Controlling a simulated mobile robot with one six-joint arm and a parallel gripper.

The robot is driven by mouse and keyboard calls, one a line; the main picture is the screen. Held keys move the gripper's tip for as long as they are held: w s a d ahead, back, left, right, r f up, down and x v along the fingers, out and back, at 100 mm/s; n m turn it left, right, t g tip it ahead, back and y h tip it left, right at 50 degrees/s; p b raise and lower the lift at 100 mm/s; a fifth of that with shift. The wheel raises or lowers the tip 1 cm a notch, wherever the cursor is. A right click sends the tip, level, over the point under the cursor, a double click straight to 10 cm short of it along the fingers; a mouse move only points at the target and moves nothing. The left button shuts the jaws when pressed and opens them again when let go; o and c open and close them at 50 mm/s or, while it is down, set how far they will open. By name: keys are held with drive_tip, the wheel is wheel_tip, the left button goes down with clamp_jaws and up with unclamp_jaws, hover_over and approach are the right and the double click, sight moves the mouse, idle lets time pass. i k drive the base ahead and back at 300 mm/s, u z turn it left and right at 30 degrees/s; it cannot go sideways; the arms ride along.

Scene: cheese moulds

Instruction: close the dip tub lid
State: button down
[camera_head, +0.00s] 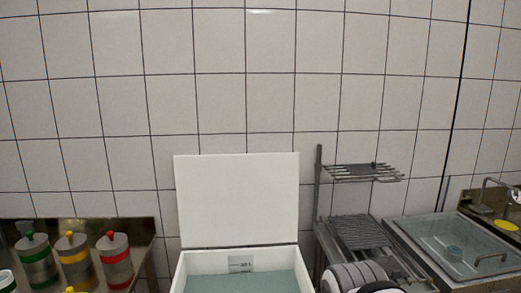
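The dip tub (180,272) is a white box at the bottom centre, cut off by the lower edge of the picture. Pale blue-green liquid fills it, and a small grey label sits on its inner back wall. Its lid (237,200) is a flat white panel standing open, nearly upright, along the tub's back edge in front of the tiled wall. Grey and white rounded parts, which look like my arm, show at the bottom right of the tub. My gripper is not in view.
A metal shelf at left holds several grey cylinders with green, yellow and red bands (115,262). A grey wire rack (360,232) stands close to the tub's right. A metal sink (400,222) with a clear cover is farther right.

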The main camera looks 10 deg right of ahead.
sight(238, 200)
drive_tip(key=u, duration=0.05)
drive_tip(key=i, duration=1)
drive_tip(key=z, duration=0.1)
